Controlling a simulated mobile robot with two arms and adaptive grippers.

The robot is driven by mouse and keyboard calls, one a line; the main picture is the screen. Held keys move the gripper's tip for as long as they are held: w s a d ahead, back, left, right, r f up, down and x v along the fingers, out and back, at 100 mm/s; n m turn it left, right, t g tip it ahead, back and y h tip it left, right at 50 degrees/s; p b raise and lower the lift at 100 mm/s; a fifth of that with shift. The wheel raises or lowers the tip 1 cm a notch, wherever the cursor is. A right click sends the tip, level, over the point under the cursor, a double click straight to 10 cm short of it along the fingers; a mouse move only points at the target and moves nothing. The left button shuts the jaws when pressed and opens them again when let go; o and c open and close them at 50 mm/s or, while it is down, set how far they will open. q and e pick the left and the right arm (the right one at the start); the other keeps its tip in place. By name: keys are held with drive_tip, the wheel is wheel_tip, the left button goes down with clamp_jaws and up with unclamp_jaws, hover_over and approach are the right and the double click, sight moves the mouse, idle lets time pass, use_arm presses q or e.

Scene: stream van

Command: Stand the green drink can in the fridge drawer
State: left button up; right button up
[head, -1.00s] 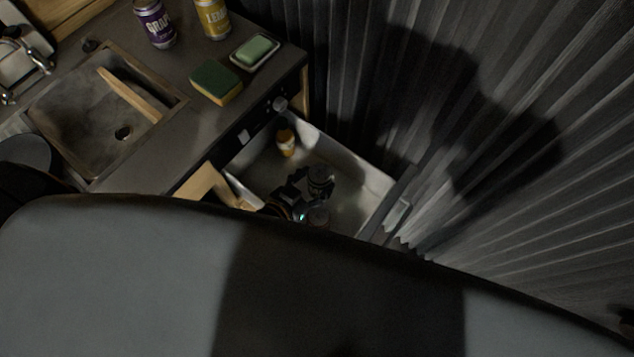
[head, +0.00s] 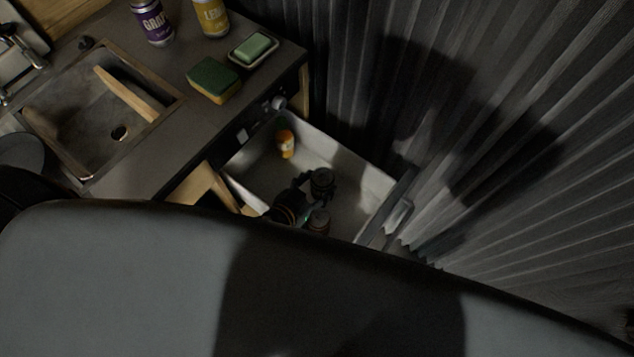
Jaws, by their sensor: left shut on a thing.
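The fridge drawer (head: 352,166) is pulled open below the counter, a pale open box. My left gripper (head: 318,189) is down inside it, shut around a dark can (head: 322,177). The can looks upright; its green colour cannot be made out in the shadow, and its base is hidden, so I cannot tell whether it touches the drawer floor. A second dark can (head: 319,218) stands nearer the front, close to the gripper. My right gripper is not in view.
An orange bottle (head: 286,145) stands in the drawer's back corner. A pleated curtain (head: 530,130) hangs at right. The drawer's right part is clear.

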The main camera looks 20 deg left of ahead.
use_arm(q)
drive_tip(key=shift+f, duration=0.35)
drive_tip(key=o, duration=1.5)
drive_tip(key=shift+r, duration=0.3)
drive_tip(key=v, duration=1.2)
drive_tip(key=shift+a+r, duration=0.1)
drive_tip(key=shift+r, duration=0.2)
